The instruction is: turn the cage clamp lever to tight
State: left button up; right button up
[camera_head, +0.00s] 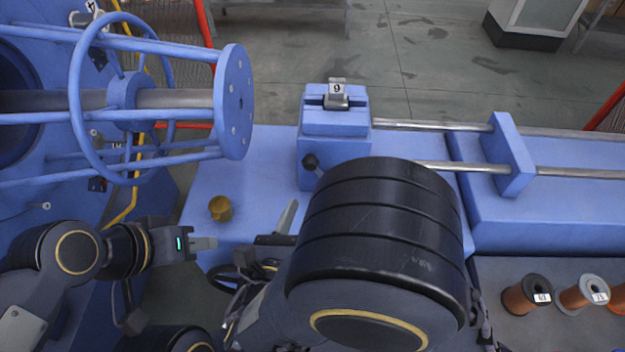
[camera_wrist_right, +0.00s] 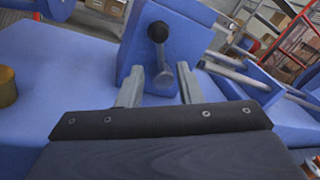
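In the right wrist view the knob (camera_wrist_right: 158,32) is at the upper end of a grey arm, which runs down to a round hub (camera_wrist_right: 163,80). My right gripper (camera_wrist_right: 160,88) is open, its fingers pointing at the block on either side of the hub's lower part; I cannot tell whether they touch it. In the head view its fingers (camera_head: 284,226) are partly hidden by my right arm. My left gripper (camera_head: 205,244) is at the lower left, away from the lever.
A blue tubular cage with an end disc (camera_head: 236,102) fills the upper left. Steel rods (camera_head: 435,125) run right from the block to a blue plate (camera_head: 508,155). A brass cylinder (camera_head: 221,208) stands on the blue bed. Copper spools (camera_head: 528,294) stand at the lower right.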

aim_at(315, 171)
jog(key=x, duration=0.7)
jog(key=shift+w, duration=0.35)
jog(key=shift+c, duration=0.3)
grip_shut()
jog(key=shift+r, duration=0.1)
